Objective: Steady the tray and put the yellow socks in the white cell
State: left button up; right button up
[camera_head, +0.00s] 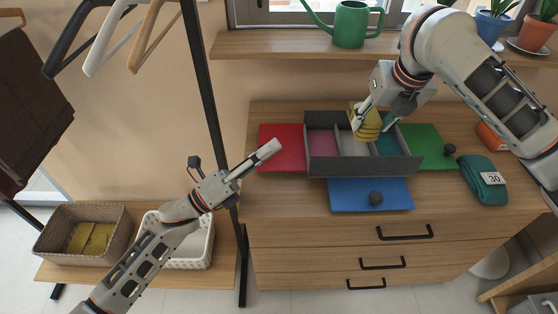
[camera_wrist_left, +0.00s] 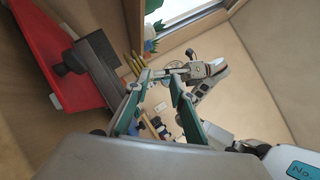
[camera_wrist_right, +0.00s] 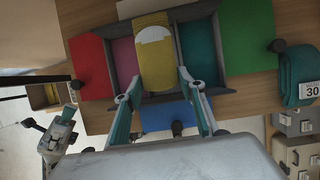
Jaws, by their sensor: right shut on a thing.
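The dark grey tray (camera_head: 350,166) stands on the dresser top with a pink cell (camera_head: 322,142), a middle white cell (camera_head: 346,142) and a teal cell (camera_head: 386,146). My right gripper (camera_head: 376,110) is shut on the yellow socks (camera_head: 367,127), which hang over the middle of the tray. In the right wrist view the socks (camera_wrist_right: 154,62) cover most of the middle cell; whether they touch its floor I cannot tell. My left gripper (camera_head: 277,147) is left of the tray over the red panel, apart from the tray wall. In the left wrist view its fingers (camera_wrist_left: 161,74) are apart and empty.
Red (camera_head: 282,150), blue (camera_head: 370,194) and green (camera_head: 424,146) panels lie around the tray. A folded teal cloth tagged 30 (camera_head: 482,180) lies at the right. A wicker basket (camera_head: 55,238) and a white basket (camera_head: 190,262) stand low at the left. A black rack post (camera_head: 208,95) rises left of the dresser.

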aim_at(327, 175)
pick_arm(q)
jog(key=d+f+m+g, duration=0.1)
jog(key=m+g, duration=0.2)
jog(key=m, duration=0.1)
jog(key=d+m+g, duration=0.1)
jog(key=m+g, duration=0.2)
jog(key=m, duration=0.2)
jog(key=d+f+m+g, duration=0.1)
jog(key=m+g, duration=0.2)
jog(key=m, duration=0.1)
jog(key=shift+w+f+m+y, duration=0.1)
jog(key=shift+f+m+y, duration=0.2)
jog(key=shift+m+y, duration=0.1)
jog(key=m, duration=0.1)
jog(key=f+m+g+y, duration=0.1)
jog(key=shift+w+a+f+m, duration=0.1)
jog(key=shift+a+f+m, duration=0.1)
jog(key=shift+m, duration=0.1)
jog(key=d, duration=1.1)
jog(key=shift+w+d, duration=0.15)
jog(key=shift+d, duration=0.25)
grip_shut()
